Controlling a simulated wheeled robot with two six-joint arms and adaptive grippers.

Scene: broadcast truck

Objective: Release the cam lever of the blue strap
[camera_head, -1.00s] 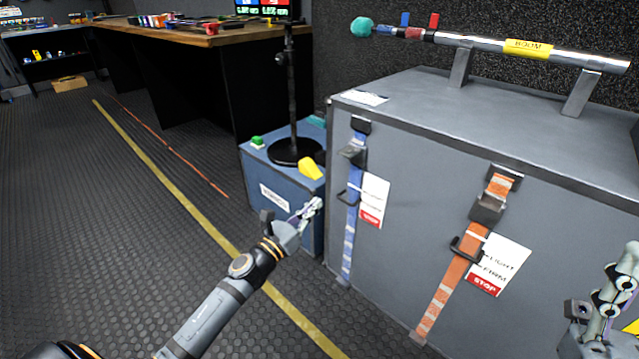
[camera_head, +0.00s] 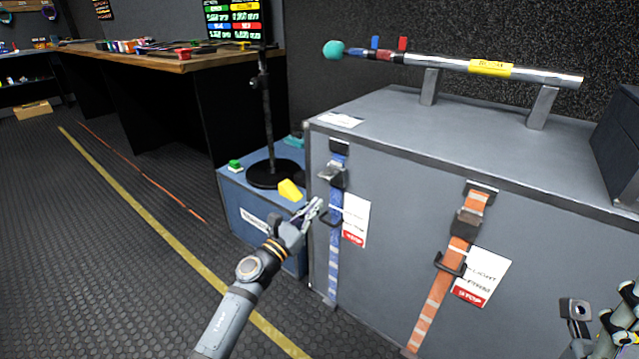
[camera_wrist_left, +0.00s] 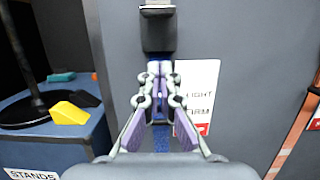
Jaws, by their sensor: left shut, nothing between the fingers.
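The blue strap (camera_head: 334,259) runs down the left part of the grey case's front face. Its dark metal cam buckle (camera_head: 333,174) sits near the top, and a dark loop handle (camera_head: 330,217) is lower on the strap. My left gripper (camera_head: 316,205) is just in front of the strap, near the loop, with its fingers shut and empty. In the left wrist view the buckle (camera_wrist_left: 158,28) is above the fingertips, and the gripper (camera_wrist_left: 159,68) covers part of the strap. My right gripper (camera_head: 590,318) is at the lower right edge, partly cut off; its fingers cannot be read.
An orange strap (camera_head: 426,318) with its own buckle is to the right on the case (camera_head: 390,250). White tags (camera_head: 355,215) hang beside both straps. A blue box (camera_head: 240,205) with a stand stands left of the case. A boom pole (camera_head: 540,75) rests on top.

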